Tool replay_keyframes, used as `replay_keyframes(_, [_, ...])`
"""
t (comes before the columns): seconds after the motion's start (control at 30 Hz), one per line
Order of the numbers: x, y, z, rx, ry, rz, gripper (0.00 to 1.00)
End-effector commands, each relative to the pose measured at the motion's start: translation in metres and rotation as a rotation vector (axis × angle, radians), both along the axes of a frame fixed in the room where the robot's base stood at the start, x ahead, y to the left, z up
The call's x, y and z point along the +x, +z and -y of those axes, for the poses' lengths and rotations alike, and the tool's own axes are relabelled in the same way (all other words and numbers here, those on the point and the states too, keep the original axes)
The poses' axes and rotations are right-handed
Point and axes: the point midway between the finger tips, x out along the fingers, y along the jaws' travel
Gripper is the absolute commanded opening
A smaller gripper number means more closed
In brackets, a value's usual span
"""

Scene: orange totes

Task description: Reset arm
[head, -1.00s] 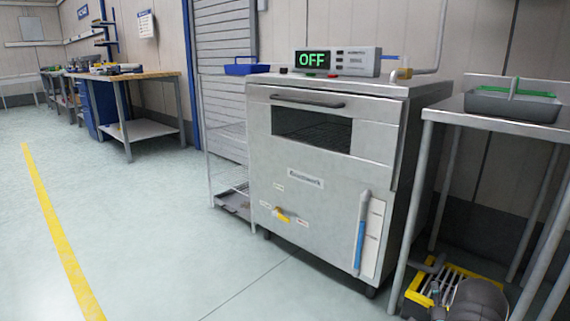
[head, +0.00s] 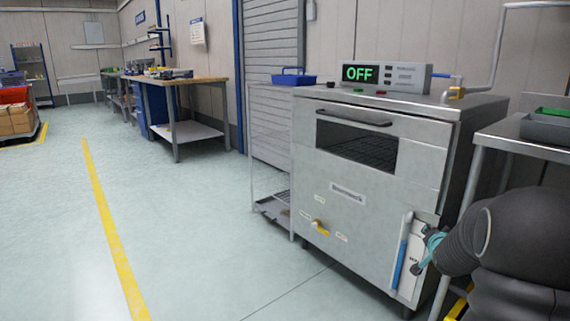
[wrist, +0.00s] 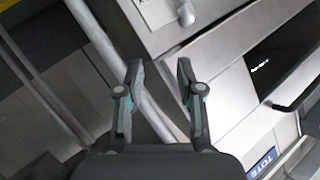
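My gripper (wrist: 160,85) shows in the wrist view with its two dark fingers apart and nothing between them. My dark arm enters the head view at the lower right, in front of the oven's right side. A small teal and dark part of it overlaps the oven's lower right front; whether it touches the oven cannot be told. The steel oven (head: 370,150) has its door shut. The display (head: 385,76) on top reads OFF in green.
A steel table (head: 512,142) with a grey tray (head: 545,130) stands to the right. A wire rack (head: 270,150) stands left of the oven. A workbench (head: 195,80) stands farther back. The floor (head: 185,230) at left is clear, with a yellow line (head: 110,235).

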Motion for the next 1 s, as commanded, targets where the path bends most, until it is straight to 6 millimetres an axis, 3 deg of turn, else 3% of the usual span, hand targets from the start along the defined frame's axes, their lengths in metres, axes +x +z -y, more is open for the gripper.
replay_keyframes(0.03, [-0.009,0.019,-0.017,-0.016,0.017,-0.028,0.37])
replay_keyframes(0.2, [-0.046,0.055,-0.066,-0.063,0.075,-0.150,0.37])
replay_keyframes(0.5, [-0.134,0.099,-0.148,-0.139,0.210,-0.356,0.37])
replay_keyframes(0.73, [-0.217,0.115,-0.203,-0.192,0.346,-0.505,0.37])
replay_keyframes(1.0, [-0.323,0.117,-0.253,-0.253,0.534,-0.667,0.37])
